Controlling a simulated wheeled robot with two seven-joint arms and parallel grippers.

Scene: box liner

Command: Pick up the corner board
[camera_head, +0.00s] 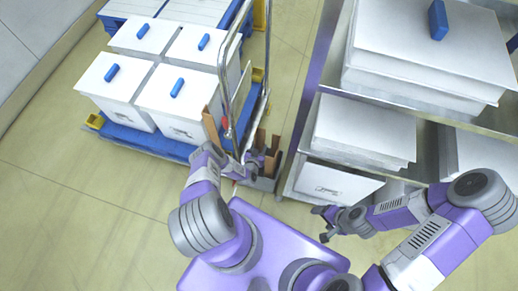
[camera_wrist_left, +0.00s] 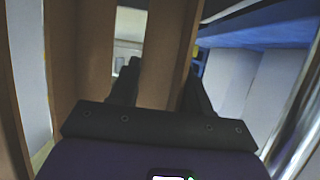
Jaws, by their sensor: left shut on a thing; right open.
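My left gripper (camera_head: 254,163) is at a brown corner board, low between the cart and the rack. In the left wrist view the gripper (camera_wrist_left: 160,88) is shut on the brown corner board (camera_wrist_left: 165,50), which rises between its dark fingers. More brown board surface (camera_wrist_left: 80,50) stands just left of it. In the head view brown board pieces show right of the gripper (camera_head: 274,146) and left of it (camera_head: 212,130). Their lower parts are partly hidden by my arm. My right gripper (camera_head: 322,222) is open and empty, in front of the rack.
A blue cart (camera_head: 150,142) with a metal handle (camera_head: 224,85) carries several white boxes (camera_head: 108,82) with blue handles. A grey metal rack (camera_head: 305,118) with white boxes (camera_head: 365,128) stands at the right. A grey holder (camera_head: 264,184) sits on the floor between them. The left floor is clear.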

